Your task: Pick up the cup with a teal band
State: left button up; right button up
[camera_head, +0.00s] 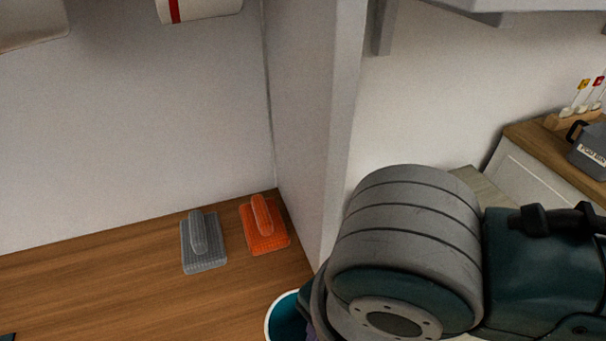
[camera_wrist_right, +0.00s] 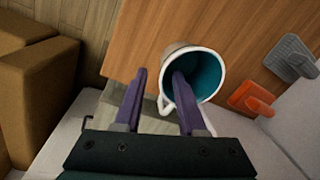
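A white-rimmed cup with a teal inside (camera_wrist_right: 209,76) stands on the wooden top, its mouth facing the right wrist camera. Its white handle (camera_wrist_right: 164,106) points toward the gripper. No band on its outer wall can be made out. In the head view the cup (camera_head: 284,318) shows at the bottom edge, partly hidden by my right arm. My right gripper (camera_wrist_right: 159,76) is open, with purple fingers. One finger overlaps the cup's mouth and the other is left of the cup, with the near wall and handle between them; contact cannot be told. My left gripper is not in view.
A grey brush-like block (camera_head: 204,243) and an orange one (camera_head: 264,226) lie beyond the cup on the wooden top (camera_head: 110,290). A white upright panel (camera_head: 305,110) stands close to my right arm. Brown upholstered furniture (camera_wrist_right: 40,90) is left in the wrist view.

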aim_at(283, 321)
jog(key=f, duration=0.1)
jog(key=f+b, duration=0.1)
jog(key=f, duration=0.1)
jog(key=shift+w+a+f, duration=0.15)
jog(key=shift+w+f, duration=0.15)
jog(key=shift+w, duration=0.1)
jog(key=shift+c, duration=0.2)
grip_shut()
dwell(0.9)
